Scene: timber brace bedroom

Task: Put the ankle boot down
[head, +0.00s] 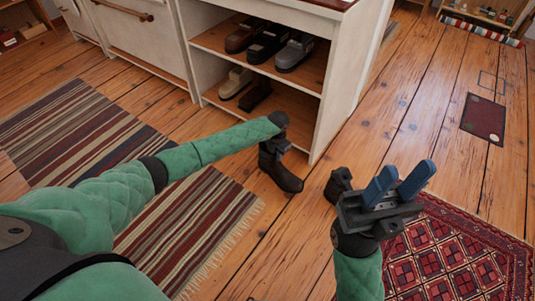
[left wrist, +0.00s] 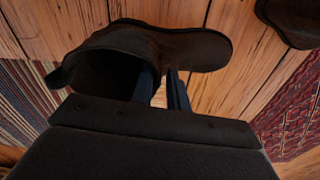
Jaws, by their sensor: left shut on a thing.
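A dark ankle boot (head: 283,175) is upright below my left gripper (head: 279,146), in front of the white shelf unit. The left gripper is shut on it; in the left wrist view the boot (left wrist: 185,45) has its opening at the left and its toe to the right. The blue fingers (left wrist: 163,92) are at its near side. I cannot tell whether the sole touches the floor. A second dark boot (head: 337,184) stands to the right, partly hidden by my right gripper (head: 398,182); it also shows in the left wrist view (left wrist: 290,20). The right gripper is open and empty.
The white shelf unit (head: 338,80) holds several shoes (head: 266,45) on two shelves. A striped rug (head: 75,140) lies at left, a red patterned rug (head: 450,255) at right. Bare wooden floor (head: 275,250) lies between them. A dark flat panel (head: 483,118) lies at right.

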